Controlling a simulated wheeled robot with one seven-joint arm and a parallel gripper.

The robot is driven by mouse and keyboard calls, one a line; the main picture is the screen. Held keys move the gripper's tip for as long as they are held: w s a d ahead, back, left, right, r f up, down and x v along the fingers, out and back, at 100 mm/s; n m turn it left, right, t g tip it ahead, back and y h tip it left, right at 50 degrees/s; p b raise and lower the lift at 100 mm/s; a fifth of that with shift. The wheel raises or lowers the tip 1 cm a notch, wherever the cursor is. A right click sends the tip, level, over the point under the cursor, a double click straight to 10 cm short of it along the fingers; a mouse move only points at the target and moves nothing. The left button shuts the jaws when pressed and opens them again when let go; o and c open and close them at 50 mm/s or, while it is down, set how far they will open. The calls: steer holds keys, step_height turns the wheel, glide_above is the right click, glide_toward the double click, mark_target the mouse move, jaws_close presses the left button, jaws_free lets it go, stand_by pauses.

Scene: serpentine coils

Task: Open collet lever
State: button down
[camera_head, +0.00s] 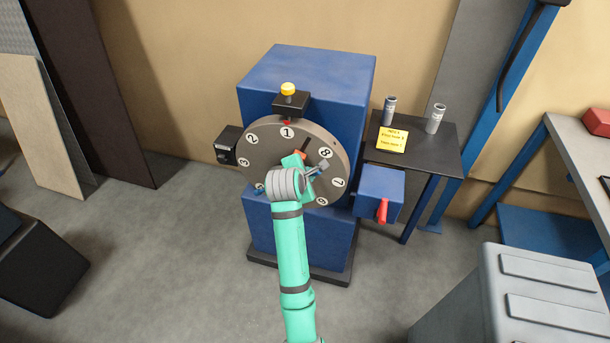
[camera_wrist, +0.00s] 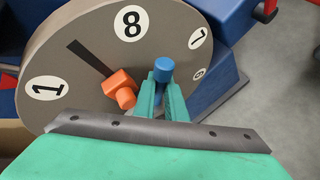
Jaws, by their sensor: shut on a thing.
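A round grey dial (camera_head: 262,168) with white number discs stands on the front of a blue machine (camera_head: 312,75). An orange block-shaped piece sits near the dial's middle; it shows best in the wrist view (camera_wrist: 120,88). A short blue round knob (camera_wrist: 163,68) stands just right of it. My gripper (camera_wrist: 163,88) is shut on the blue knob, with a green finger on each side. In the head view my wrist covers the lower middle of the dial. I cannot tell which piece is the collet lever; its shaft is hidden.
A blue box with a red handle (camera_head: 382,210) sticks out right of the dial. A dark side table (camera_head: 435,155) holds two grey cylinders and a yellow note (camera_head: 392,139). A grey case (camera_head: 540,290) stands at lower right.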

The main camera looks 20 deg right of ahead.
steer(key=c, duration=1.8)
jaws_free()
steer(key=v, duration=1.1)
steer(key=shift+f, duration=0.2)
